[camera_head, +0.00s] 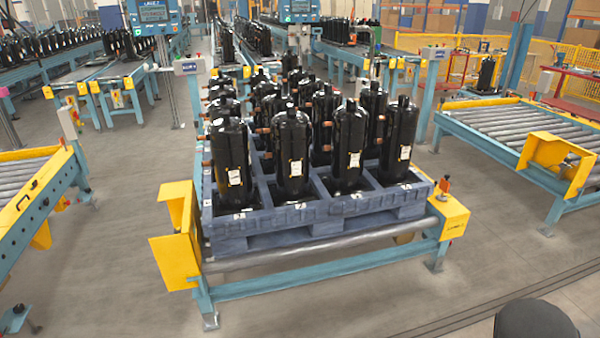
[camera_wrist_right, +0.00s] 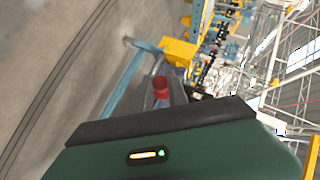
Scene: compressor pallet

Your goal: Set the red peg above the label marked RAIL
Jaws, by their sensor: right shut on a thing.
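The red peg (camera_wrist_right: 160,84) shows in the right wrist view, just beyond the dark edge of my right gripper (camera_wrist_right: 165,98). The gripper is shut on the peg, and its grey fingers are mostly hidden behind the gripper body. In the head view the yellow box (camera_head: 455,212) at the right end of the roller stand carries small dark lettering, too small to read. A small orange-red piece (camera_head: 445,184) stands on its top. I cannot make out a RAIL label. My left gripper is not in view.
A blue-grey pallet (camera_head: 290,218) holding several black compressors (camera_head: 292,155) rests on the stand's rollers. A yellow guard (camera_head: 175,262) is at the stand's left end. Roller conveyors stand left (camera_head: 35,190) and right (camera_head: 520,125). The floor in front is clear.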

